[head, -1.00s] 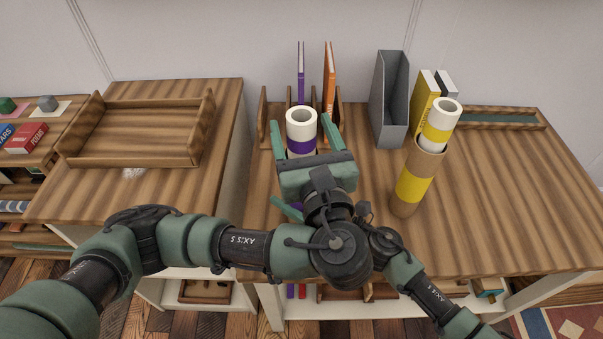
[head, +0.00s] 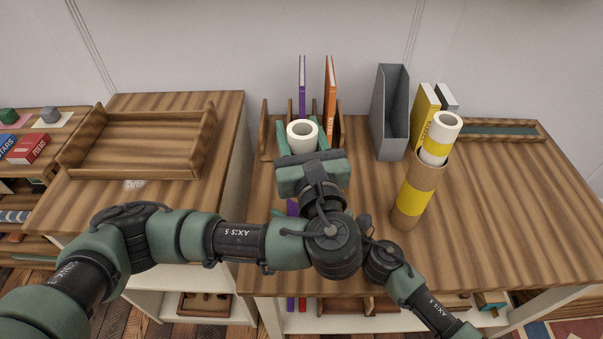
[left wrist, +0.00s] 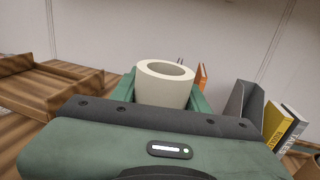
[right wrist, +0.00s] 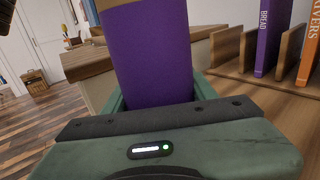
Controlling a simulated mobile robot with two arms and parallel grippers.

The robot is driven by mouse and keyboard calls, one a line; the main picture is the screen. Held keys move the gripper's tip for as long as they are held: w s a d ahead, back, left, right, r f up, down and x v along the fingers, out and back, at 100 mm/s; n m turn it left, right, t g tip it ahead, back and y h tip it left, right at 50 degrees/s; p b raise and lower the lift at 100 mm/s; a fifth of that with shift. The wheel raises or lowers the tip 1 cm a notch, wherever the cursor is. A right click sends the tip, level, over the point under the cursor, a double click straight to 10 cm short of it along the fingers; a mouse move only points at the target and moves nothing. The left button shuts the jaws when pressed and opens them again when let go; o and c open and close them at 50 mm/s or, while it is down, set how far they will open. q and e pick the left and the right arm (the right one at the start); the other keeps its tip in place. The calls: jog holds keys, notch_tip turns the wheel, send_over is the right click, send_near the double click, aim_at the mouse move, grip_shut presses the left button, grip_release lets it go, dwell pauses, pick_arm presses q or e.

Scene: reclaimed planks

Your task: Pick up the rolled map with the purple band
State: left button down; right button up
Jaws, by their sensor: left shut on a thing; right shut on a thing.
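The rolled map (head: 302,132) is a white roll, upright in front of the book rack; its purple band is hidden now. My left gripper (head: 303,150) is shut on its upper part. In the left wrist view the map's open end (left wrist: 165,72) rises between the fingers. My right gripper, mostly hidden behind the left arm in the head view, is shut on a brown tube with a wide purple band (right wrist: 150,55), seen in the right wrist view (right wrist: 158,100). The tube is below the map. Where map and tube meet is hidden.
A cardboard tube (head: 408,205) with a yellow-banded roll (head: 440,138) stands to the right. A wooden tray (head: 135,172) sits left.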

pick_arm(q)
jog(key=shift+r, duration=0.1)
notch_tip(320, 180, up, 28)
dwell(0.3)
pick_arm(e)
jog(key=o, duration=1.7)
jog(key=b+v, duration=0.1)
jog(key=v, duration=0.6)
jog(key=shift+b, duration=0.3)
pick_arm(q)
jog(key=shift+f, duration=0.85)
